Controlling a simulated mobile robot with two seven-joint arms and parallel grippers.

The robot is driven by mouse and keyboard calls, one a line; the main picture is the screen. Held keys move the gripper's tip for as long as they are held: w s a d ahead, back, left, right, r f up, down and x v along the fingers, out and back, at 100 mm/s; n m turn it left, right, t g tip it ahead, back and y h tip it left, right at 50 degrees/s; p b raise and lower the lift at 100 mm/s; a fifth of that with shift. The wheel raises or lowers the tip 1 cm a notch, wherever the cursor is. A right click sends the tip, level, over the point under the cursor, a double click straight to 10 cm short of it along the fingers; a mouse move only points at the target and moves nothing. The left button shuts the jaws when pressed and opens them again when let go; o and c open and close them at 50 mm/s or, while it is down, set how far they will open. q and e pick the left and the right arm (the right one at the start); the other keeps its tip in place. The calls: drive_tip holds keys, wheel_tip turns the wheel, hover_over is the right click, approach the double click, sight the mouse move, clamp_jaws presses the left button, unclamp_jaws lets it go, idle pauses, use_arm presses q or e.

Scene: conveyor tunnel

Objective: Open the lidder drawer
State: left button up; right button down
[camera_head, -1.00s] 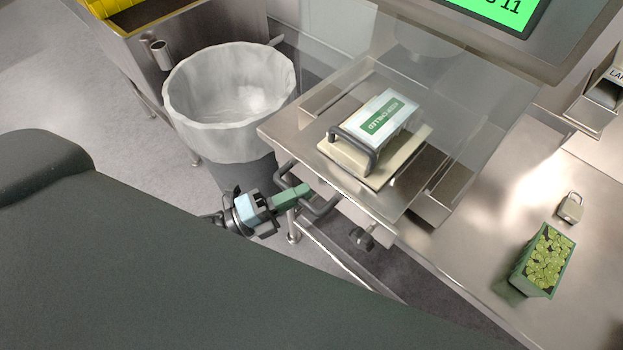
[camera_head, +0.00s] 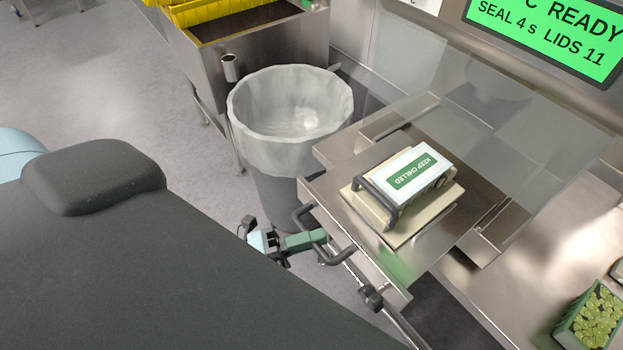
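The lidder drawer (camera_head: 328,200) is a flat steel slide standing partly out from under the lidder, its front edge toward the lower left. Its dark U-shaped handle (camera_head: 342,256) is on the front edge. My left gripper (camera_head: 318,238) has green fingers at the outer bar of this handle and appears shut on it; the far finger side is partly hidden. A cream tool base (camera_head: 452,203) with a white block labelled "KEEP CHILLED" (camera_head: 418,168) and a dark grip rides on the drawer. My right gripper is not in view.
A lined waste bin (camera_head: 290,105) stands close beyond the drawer's left corner. A clear guard covers the lidder, under a green display (camera_head: 548,35). A dark knob (camera_head: 371,297) sits below the front edge. A green punnet (camera_head: 590,318) is at lower right.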

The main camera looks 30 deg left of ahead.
use_arm(q)
drive_tip(key=o, duration=0.4)
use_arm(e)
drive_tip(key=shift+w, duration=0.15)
use_arm(q)
drive_tip(key=shift+o, duration=0.2)
